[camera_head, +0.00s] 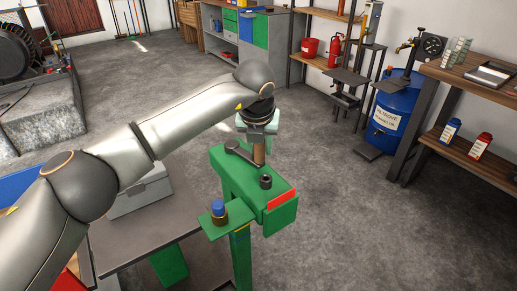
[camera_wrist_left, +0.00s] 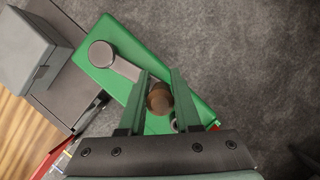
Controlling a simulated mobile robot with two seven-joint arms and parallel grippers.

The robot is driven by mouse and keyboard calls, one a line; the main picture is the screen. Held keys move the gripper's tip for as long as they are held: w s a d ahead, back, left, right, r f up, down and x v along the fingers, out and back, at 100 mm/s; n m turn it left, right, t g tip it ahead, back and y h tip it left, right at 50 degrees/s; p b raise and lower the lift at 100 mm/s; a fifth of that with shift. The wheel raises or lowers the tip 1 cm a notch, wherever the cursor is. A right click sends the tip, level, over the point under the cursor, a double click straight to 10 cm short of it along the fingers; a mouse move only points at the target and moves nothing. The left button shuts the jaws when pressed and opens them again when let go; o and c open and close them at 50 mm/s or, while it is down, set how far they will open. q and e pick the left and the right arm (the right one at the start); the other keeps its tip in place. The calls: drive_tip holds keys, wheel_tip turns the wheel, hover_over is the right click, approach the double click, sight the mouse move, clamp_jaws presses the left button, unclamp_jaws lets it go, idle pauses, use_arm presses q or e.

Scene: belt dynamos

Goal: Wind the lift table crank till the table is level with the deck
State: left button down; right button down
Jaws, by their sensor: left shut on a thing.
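My left gripper (camera_head: 258,125) reaches down over the crank from above, its fingers on the brown crank handle (camera_head: 259,153). In the left wrist view the green fingers (camera_wrist_left: 160,100) are closed around the round top of the handle (camera_wrist_left: 160,98). The grey crank arm (camera_head: 240,151) runs from its round hub to the handle, on top of a green housing (camera_head: 235,175). A flat grey top (camera_head: 180,222), which seems to be the lift table, lies left of the housing and carries a grey box (camera_head: 145,195). My arm hides part of it. I cannot tell its level against the deck.
A green bracket with a blue-topped knob (camera_head: 218,208) and a red plate (camera_head: 281,199) are at the housing's near side. A blue drum (camera_head: 394,115) and a wooden shelf unit (camera_head: 470,145) stand at right. The floor (camera_head: 340,220) between is clear.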

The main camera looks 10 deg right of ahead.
use_arm(q)
drive_tip(key=shift+w+d+r, duration=0.15)
drive_tip(key=shift+w+d, duration=0.1)
drive_tip(key=shift+w, duration=0.1)
use_arm(e)
drive_tip(key=shift+w+d+f, duration=0.1)
drive_tip(key=shift+w, duration=0.15)
use_arm(q)
drive_tip(key=shift+w, duration=0.1)
drive_tip(key=c, duration=0.6)
unclamp_jaws()
use_arm(e)
drive_tip(key=shift+d, duration=0.1)
drive_tip(key=shift+w, duration=0.1)
use_arm(q)
drive_tip(key=v, duration=1.2)
drive_tip(key=shift+s+b, duration=0.25)
drive_tip(key=shift+b, duration=0.1)
use_arm(e)
drive_tip(key=shift+a+f, duration=0.15)
drive_tip(key=shift+a, duration=0.05)
use_arm(q)
drive_tip(key=shift+s+a, duration=0.1)
drive_tip(key=shift+a, duration=0.05)
